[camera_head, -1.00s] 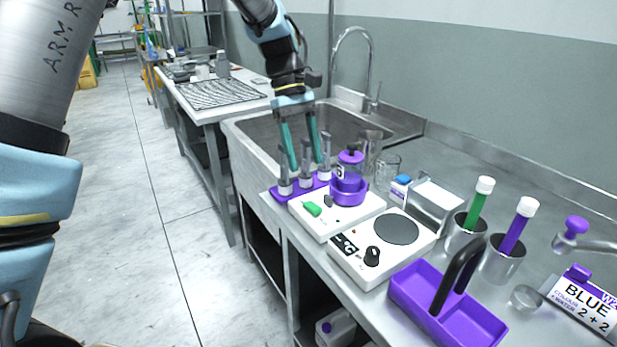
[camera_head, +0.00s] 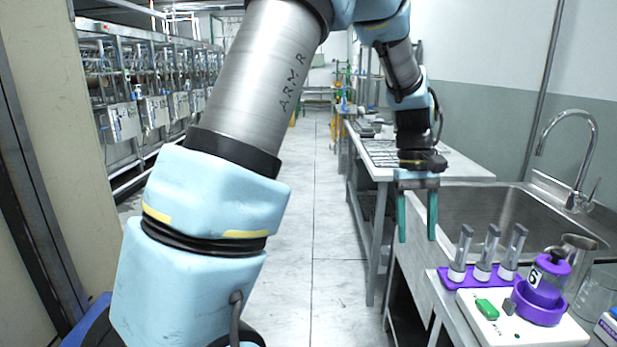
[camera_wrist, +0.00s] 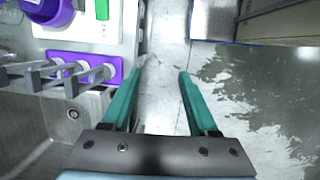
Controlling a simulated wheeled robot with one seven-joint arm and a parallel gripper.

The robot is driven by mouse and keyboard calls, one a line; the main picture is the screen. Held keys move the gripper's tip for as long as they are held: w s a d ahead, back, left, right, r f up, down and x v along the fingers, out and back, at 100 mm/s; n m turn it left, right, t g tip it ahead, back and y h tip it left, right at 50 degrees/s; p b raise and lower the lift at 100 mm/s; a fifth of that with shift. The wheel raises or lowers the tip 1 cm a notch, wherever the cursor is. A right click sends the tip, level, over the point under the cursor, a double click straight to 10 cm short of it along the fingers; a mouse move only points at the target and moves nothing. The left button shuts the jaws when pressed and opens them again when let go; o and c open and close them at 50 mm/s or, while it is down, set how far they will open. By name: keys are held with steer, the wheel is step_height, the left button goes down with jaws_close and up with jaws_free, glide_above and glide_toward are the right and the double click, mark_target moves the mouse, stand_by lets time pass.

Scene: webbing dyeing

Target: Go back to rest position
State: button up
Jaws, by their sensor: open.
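My gripper (camera_head: 417,218) has two teal fingers, spread apart with nothing between them. It hangs pointing down at the left front side of the sink. The rack also shows in the wrist view (camera_wrist: 108,62), left of the fingers.
The steel sink (camera_head: 478,205) with a curved faucet (camera_head: 570,120) is at right. A white device (camera_head: 500,325) with a purple-lidded jar (camera_head: 545,285) stands before it. A work table (camera_head: 450,170) is behind. The aisle floor (camera_head: 315,230) is clear. Machines (camera_head: 150,110) line the left.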

steer(key=s+a+f+t, duration=0.1)
steer(key=a+t, duration=0.1)
steer(key=a, duration=1.3)
steer(key=s+a+f+t, duration=0.1)
steer(key=a+f+t, duration=0.1)
steer(key=a, duration=1.2)
steer(key=shift+s+a+m, duration=0.35)
steer(key=shift+s+m, duration=0.05)
